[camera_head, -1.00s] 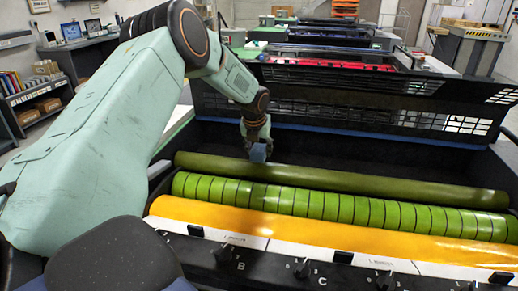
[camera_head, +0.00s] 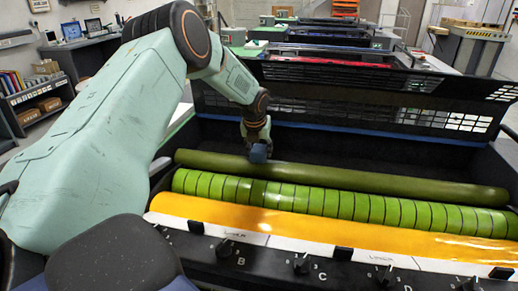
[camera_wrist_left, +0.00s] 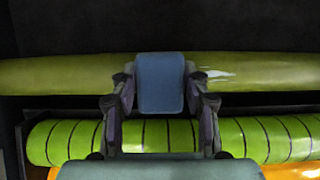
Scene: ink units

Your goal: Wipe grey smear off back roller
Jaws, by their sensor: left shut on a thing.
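The back roller (camera_head: 370,181) is a long olive-green cylinder behind the banded roller; it also crosses the left wrist view (camera_wrist_left: 50,74). My left gripper (camera_head: 257,146) is shut on a blue block-like pad (camera_head: 258,154), which also shows between the fingers in the left wrist view (camera_wrist_left: 160,84). The pad is over the back roller near its left part; whether it touches cannot be told. A pale whitish-grey patch (camera_wrist_left: 218,74) shows on the roller just right of the pad in the left wrist view. The pad hides the roller behind it. My right gripper is not in view.
A bright green roller with dark bands (camera_head: 330,203) lies in front of the back roller. A yellow-orange roller or sheet (camera_head: 300,230) lies nearer, above a panel with knobs (camera_head: 302,264). A raised dark slotted cover (camera_head: 350,100) stands behind.

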